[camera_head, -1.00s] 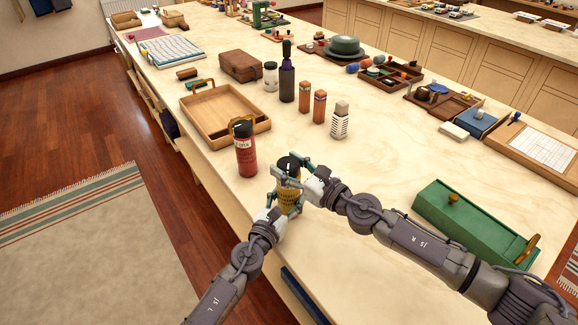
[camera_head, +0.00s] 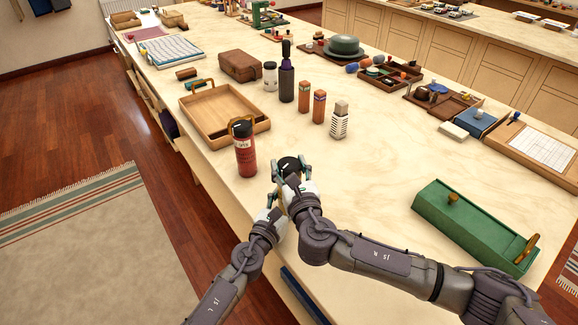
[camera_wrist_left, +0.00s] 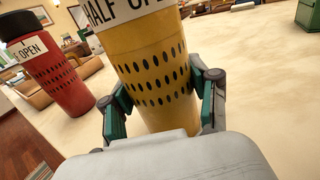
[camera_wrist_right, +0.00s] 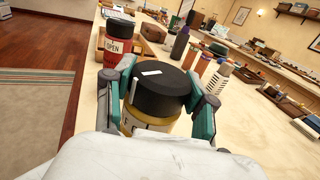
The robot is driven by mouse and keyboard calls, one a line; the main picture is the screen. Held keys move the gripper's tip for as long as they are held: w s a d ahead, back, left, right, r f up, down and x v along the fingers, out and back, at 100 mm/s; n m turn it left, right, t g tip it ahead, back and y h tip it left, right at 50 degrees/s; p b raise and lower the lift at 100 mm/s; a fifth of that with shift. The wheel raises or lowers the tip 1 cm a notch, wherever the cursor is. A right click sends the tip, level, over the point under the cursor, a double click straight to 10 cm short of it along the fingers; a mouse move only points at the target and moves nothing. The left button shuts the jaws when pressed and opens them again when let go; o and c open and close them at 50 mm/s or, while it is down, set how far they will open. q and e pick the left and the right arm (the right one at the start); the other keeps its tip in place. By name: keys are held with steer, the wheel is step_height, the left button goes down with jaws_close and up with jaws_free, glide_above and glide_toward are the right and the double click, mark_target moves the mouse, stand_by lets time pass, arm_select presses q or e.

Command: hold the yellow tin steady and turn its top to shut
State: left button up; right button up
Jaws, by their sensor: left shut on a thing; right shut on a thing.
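The yellow tin (camera_wrist_left: 150,70) stands upright near the front edge of the table, with rows of dark oval marks and a white label ending in "HALF OP...". My left gripper (camera_wrist_left: 160,105) is shut around its yellow body. The tin's black top (camera_wrist_right: 160,92) has a small white mark and a pale line on its side. My right gripper (camera_wrist_right: 165,90) is shut on this top, one finger on each side. In the head view the top (camera_head: 290,165) shows, but my right gripper (camera_head: 290,180) and arm hide most of the body.
A red tin (camera_head: 245,150) with a black top and a label stands close behind, to the left. A wooden tray (camera_head: 222,115) lies beyond it. A green box (camera_head: 470,225) is at the right. The table between is clear.

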steer(key=shift+r, duration=0.1)
stand_by(0.4)
steer(key=o, duration=1.2)
steer(key=v, duration=1.2)
